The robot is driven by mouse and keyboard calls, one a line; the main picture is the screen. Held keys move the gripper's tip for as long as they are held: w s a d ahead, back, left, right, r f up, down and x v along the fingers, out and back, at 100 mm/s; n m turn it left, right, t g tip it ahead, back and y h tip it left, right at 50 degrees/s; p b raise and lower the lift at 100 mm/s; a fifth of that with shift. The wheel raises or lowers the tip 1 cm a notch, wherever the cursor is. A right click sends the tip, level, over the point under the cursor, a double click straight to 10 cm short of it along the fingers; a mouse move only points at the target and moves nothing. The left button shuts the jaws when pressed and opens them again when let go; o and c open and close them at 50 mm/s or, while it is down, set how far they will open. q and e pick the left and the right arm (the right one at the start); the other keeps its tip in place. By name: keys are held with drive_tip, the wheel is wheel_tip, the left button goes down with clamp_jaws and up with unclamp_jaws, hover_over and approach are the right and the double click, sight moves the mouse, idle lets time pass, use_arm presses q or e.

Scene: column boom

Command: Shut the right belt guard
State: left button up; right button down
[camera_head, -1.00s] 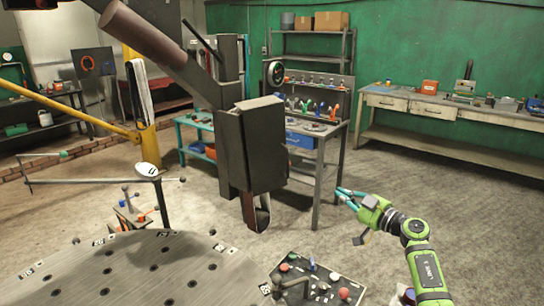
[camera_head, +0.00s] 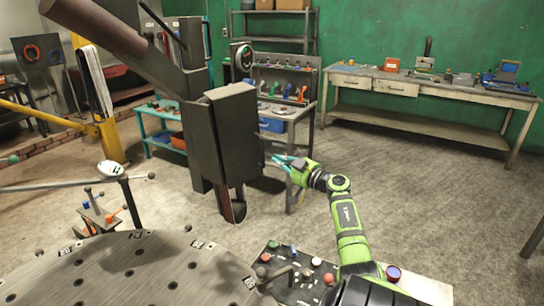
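A dark grey box-like head (camera_head: 232,135) hangs from the boom in the middle of the head view. Its flat dark panels look like the belt guards; I cannot clearly tell which is the right one or how far it stands open. A strip of belt (camera_head: 238,205) shows at its lower end. My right gripper (camera_head: 277,161), with teal fingers on a green arm, is just right of the head, at its lower half. Its fingers look apart and empty, and I cannot tell whether they touch the panel. My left gripper is not in view.
The thick brown boom (camera_head: 100,25) comes in from the upper left. A round perforated table (camera_head: 130,270) is at the lower left, beside a control panel (camera_head: 292,275) with knobs. A workbench (camera_head: 430,90) stands along the green wall. The floor at right is clear.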

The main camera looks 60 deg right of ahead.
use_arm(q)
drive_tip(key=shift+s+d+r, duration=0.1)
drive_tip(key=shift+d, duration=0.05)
use_arm(e)
drive_tip(key=shift+x, duration=1.8)
drive_tip(key=shift+d, duration=0.1)
use_arm(q)
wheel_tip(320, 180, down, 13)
drive_tip(key=b, duration=1.2)
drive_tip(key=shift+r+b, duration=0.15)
drive_tip(key=shift+b, duration=0.15)
use_arm(e)
drive_tip(key=w+d, duration=0.5)
drive_tip(key=w, duration=0.1)
drive_tip(key=shift+r, duration=0.25)
drive_tip(key=shift+w, duration=0.15)
